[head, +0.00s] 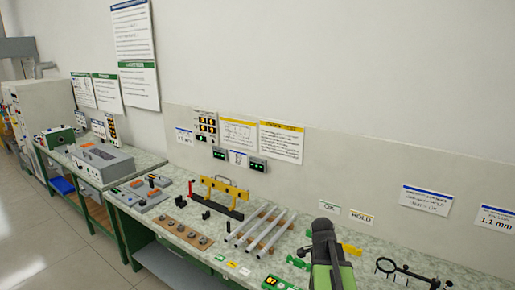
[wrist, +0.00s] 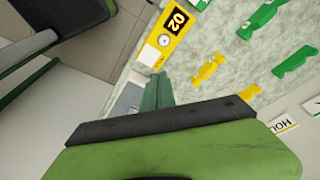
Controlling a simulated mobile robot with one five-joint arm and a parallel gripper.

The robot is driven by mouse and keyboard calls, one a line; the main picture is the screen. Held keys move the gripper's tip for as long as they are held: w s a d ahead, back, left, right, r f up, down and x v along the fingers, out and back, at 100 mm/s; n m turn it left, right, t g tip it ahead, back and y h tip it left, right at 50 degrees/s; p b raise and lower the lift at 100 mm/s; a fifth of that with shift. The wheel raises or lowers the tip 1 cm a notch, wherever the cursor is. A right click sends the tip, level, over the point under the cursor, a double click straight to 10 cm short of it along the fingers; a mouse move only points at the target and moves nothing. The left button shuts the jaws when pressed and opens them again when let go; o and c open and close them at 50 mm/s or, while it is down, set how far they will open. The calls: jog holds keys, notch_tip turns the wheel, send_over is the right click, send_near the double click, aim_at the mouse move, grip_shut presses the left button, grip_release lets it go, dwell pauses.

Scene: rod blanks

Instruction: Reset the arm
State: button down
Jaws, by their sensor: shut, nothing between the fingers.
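My arm rises at the lower right of the head view, with its green link and dark end (head: 323,232) in front of the bench. In the wrist view a green body with a black edge (wrist: 165,122), part of my arm, fills the bottom. My gripper is shut and empty; its fingertips are hard to make out. Several pale rod blanks (head: 264,230) lie side by side on wooden supports on the bench, left of my arm and apart from it.
A yellow and black fixture (head: 224,188) stands behind the rods. A wooden board with knobs (head: 184,233) lies left. The wrist view shows a yellow "02" label (wrist: 166,40), green pieces (wrist: 258,18) and yellow pieces (wrist: 208,70) on the bench. A ring on a stand (head: 386,265) stands right.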

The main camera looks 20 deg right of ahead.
jog(key=w+a+f+n+y, duration=0.1)
jog(key=a+n, duration=0.8)
jog(key=a, duration=0.6)
jog(key=a+n+y, duration=0.1)
jog(key=a+n, duration=0.9)
jog(key=a, duration=0.5)
jog(key=shift+w+f+y+b, duration=0.3)
jog(key=shift+w+f+b, duration=0.05)
jog(key=shift+f+b, duration=0.1)
